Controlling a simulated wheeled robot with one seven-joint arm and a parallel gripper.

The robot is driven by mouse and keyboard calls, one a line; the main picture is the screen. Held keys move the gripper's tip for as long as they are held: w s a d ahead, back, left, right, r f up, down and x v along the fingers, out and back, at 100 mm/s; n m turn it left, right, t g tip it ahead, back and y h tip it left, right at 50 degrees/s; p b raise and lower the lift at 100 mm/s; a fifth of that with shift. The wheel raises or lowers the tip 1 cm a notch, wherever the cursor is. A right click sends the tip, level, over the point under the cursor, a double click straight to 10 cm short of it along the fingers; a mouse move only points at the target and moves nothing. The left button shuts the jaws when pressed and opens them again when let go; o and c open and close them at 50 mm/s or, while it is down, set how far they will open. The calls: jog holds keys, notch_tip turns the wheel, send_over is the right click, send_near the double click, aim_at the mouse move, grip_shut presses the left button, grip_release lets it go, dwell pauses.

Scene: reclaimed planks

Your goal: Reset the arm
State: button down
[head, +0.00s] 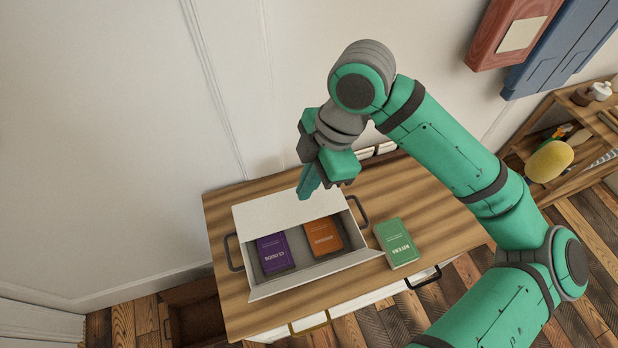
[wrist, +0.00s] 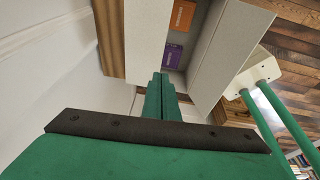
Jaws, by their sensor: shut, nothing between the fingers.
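My green arm reaches in from the right in the head view, bent at the elbow above the table. My gripper (head: 308,182) hangs above the back edge of a white box with its flap open. Its fingers are shut and empty, pointing down. In the wrist view the shut fingers (wrist: 160,82) show in front of the same box. A purple book (head: 274,252) and an orange book (head: 323,237) lie inside the white box (head: 316,274). They also show in the wrist view, purple (wrist: 172,55) and orange (wrist: 182,15).
A green book (head: 397,243) lies on the wooden tabletop (head: 224,215), right of the box. The box has dark side handles. A wall stands close behind. A shelf (head: 575,150) with a yellow object is at the right. An open wooden crate (head: 195,318) is on the floor.

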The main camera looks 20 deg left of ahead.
jog(key=shift+v, duration=1)
